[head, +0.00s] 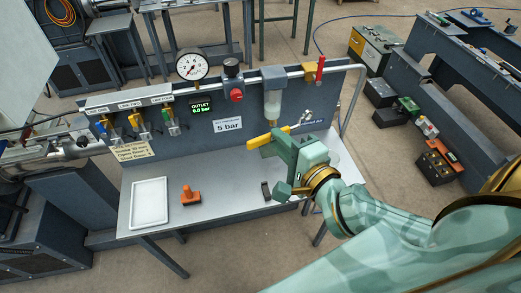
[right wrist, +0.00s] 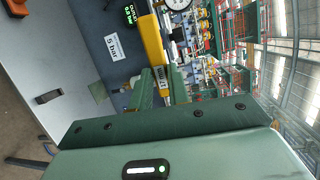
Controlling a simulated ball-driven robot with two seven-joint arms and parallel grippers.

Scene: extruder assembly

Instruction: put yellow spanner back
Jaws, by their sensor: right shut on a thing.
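My right gripper (head: 277,143) is shut on the yellow spanner (head: 259,141) and holds it above the bench, in front of the upright panel. The spanner's yellow part sticks out to the left of the fingers in the head view. In the right wrist view the yellow spanner (right wrist: 153,42) lies across the fingertips (right wrist: 158,86), with a grey marked part between them. The panel hides no part of the spanner, but the fingers cover its middle. My left gripper is not in view.
The grey bench (head: 225,195) holds a white tray (head: 149,203), an orange-handled item (head: 189,194) and a small dark block (head: 266,191).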

